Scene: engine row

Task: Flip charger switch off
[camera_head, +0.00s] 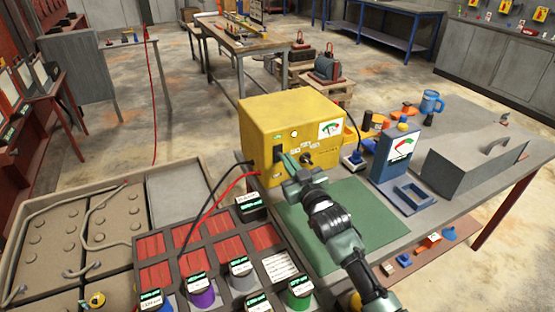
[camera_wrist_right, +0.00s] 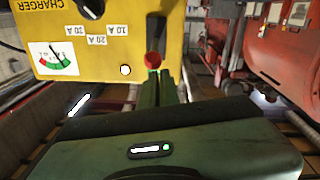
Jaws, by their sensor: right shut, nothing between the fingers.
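The yellow charger (camera_head: 290,112) stands on the bench with its front face toward me. Its front carries a gauge (camera_head: 330,129), a dark knob (camera_head: 306,158) and a dark switch plate (camera_head: 278,154) at the left side. My right gripper (camera_head: 286,161) is shut and empty, its green fingertips at the switch plate and partly covering it. In the right wrist view the charger (camera_wrist_right: 100,50) appears upside down. There a red part (camera_wrist_right: 153,60), seemingly the switch, lies right at the fingertips (camera_wrist_right: 158,82). I cannot tell whether they touch or which way the switch is set. My left gripper is not in view.
Black and red cables run from the charger's left side over a compartment tray (camera_head: 190,239) with several coloured cans. A green mat (camera_head: 365,215) lies before the charger. A blue meter (camera_head: 397,153) and a grey toolbox (camera_head: 470,165) stand to the right.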

